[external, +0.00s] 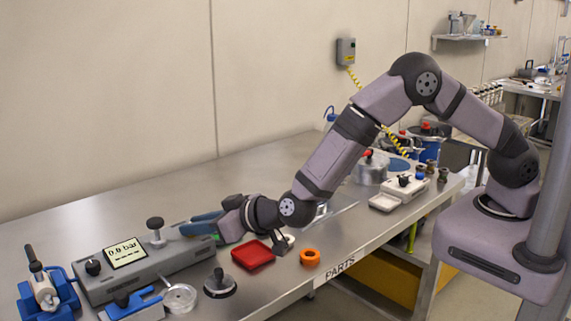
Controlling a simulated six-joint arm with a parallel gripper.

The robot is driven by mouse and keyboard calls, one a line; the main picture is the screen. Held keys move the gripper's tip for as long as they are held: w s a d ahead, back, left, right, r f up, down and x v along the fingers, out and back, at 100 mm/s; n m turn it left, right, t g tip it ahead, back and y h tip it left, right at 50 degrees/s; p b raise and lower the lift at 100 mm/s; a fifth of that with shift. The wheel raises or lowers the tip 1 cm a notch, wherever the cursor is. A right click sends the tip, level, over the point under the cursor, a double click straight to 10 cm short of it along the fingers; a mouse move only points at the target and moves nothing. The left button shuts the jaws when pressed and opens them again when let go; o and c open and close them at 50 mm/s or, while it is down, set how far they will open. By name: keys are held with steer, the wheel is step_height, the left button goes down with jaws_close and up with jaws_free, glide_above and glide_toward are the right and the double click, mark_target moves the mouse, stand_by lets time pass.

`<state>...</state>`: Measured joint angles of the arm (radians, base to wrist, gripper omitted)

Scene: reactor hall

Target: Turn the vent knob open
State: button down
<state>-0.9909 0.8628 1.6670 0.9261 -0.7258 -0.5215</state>
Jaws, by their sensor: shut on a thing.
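The grey console (150,274) stands at the front left of the bench with a display (125,253) reading 0.0 bar. My gripper (202,224) is low at the console's right end. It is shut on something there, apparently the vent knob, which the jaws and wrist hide. A small bit of green (217,238) shows just under the jaws. How far the knob is turned cannot be seen. A black-topped post knob (155,224) stands free left of the jaws, and a round black knob (93,267) is beside the display.
A red tray (253,255), an orange ring (310,257) and a black-knobbed disc (220,284) lie near the front edge. A pot (370,168) stands farther back, beyond my forearm. The bench behind the console is clear.

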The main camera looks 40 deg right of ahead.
steer(key=shift+s+a+r+m+t+h+p, duration=0.1)
steer(key=shift+a+m+t+h+p, duration=0.1)
steer(key=shift+m+h+p, duration=0.4)
steer(key=shift+s+a+m+t+h+p, duration=0.1)
steer(key=shift+m+t+h+p, duration=0.1)
steer(key=shift+m+h+p, duration=0.35)
steer(key=shift+w+a+f+m+h+b, duration=0.1)
steer(key=shift+m+h+b, duration=0.05)
steer(key=shift+m+h, duration=0.4)
steer(key=shift+f+m+h+b, duration=0.15)
steer(key=shift+m+h, duration=0.15)
steer(key=shift+h, duration=0.3)
steer(key=shift+a+m+h+b, duration=0.1)
steer(key=shift+m+h+b, duration=0.7)
steer(key=shift+h+b, duration=0.15)
steer(key=m+h+b, duration=0.1)
steer(key=b, duration=0.1)
steer(key=shift+a+h+b, duration=0.1)
steer(key=shift+h+b, duration=0.15)
steer(key=shift+b, duration=0.15)
steer(key=shift+w+m+h+b, duration=0.1)
steer(key=shift+m+h+b, duration=0.35)
steer(key=shift+b, duration=0.35)
steer(key=shift+r+m+b, duration=0.25)
steer(key=shift+r+b, duration=0.05)
steer(key=c, duration=1.5)
jaws_free()
steer(key=shift+f, duration=0.1)
